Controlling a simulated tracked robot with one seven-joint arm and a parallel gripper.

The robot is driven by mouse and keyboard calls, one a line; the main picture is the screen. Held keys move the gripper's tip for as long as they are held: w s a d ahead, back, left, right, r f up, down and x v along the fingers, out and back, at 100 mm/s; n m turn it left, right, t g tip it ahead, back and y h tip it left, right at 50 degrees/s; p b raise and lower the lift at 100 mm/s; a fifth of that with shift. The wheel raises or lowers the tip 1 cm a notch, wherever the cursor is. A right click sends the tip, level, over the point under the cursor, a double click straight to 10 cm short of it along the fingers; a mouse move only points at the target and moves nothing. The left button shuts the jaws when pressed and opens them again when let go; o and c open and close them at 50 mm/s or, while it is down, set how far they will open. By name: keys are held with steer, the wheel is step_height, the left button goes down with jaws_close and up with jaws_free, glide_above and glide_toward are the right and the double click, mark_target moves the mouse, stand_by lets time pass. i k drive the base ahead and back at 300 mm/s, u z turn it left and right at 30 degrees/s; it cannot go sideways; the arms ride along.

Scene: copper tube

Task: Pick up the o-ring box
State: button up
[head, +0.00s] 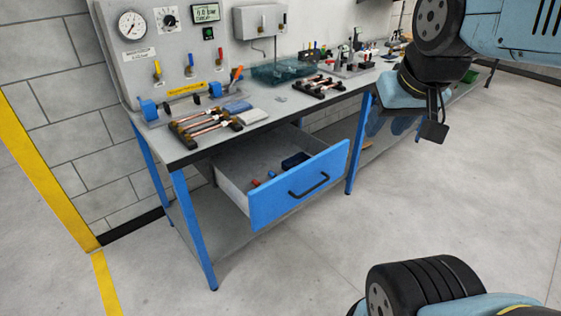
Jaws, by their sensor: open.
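A small dark blue box (295,160), which looks like the o-ring box, lies in the open drawer (300,190) under the near end of the workbench. It lies toward the drawer's right side, and the blue front panel hides some of the drawer floor. My gripper (424,116) is at the end of the arm at upper right. It is open and holds nothing that I can see. It is well apart from the drawer and to the right of it in the picture.
The bench top (262,113) carries copper tube racks (205,124), a teal tray (276,72) and tools. A blue bench leg (358,143) stands right of the drawer. The floor (330,250) in front is clear.

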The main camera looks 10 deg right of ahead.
mark_target(289, 163)
steer(key=k, duration=0.6)
steer(key=z, duration=0.35)
steer(key=i, duration=1.65)
steer(key=u, duration=0.35)
